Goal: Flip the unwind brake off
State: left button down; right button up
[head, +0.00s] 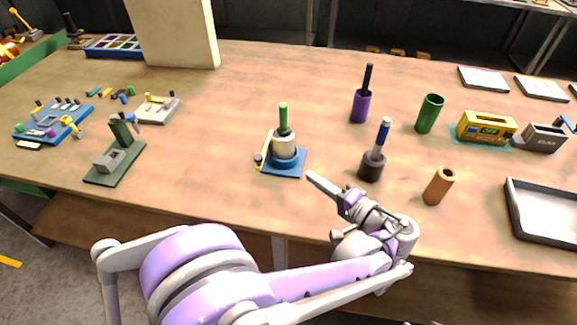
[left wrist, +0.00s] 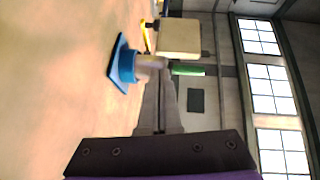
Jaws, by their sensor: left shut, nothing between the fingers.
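A small stand with a square blue base (head: 286,166) carries a pale roll (head: 284,146) on an upright spindle with a green top (head: 283,116). A yellow lever with a dark end (head: 265,147) leans at the stand's left side; I cannot tell for sure that it is the unwind brake. My left gripper (head: 312,176) is shut and empty, just right of the blue base and apart from the lever. In the left wrist view, the blue base (left wrist: 117,66), green top (left wrist: 188,69) and yellow lever (left wrist: 146,38) show beyond the shut fingers (left wrist: 160,90). My right gripper is out of view.
A dark holder with a blue-handled tool (head: 372,166) and a brown cup (head: 438,186) stand right of my left gripper. A purple holder (head: 360,106) and green cup (head: 429,114) stand behind. A green-based fixture (head: 116,165) is at left. The table between it and the stand is clear.

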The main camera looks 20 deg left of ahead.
pick_arm(q)
jog(key=s+a+x, duration=0.1)
jog(key=s+x, duration=0.1)
jog(key=x, duration=1)
jog(key=shift+s+a+f, duration=0.2)
jog(key=shift+s+f, duration=0.05)
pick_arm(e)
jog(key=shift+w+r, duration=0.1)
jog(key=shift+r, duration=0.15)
pick_arm(q)
jog(key=shift+a, duration=0.1)
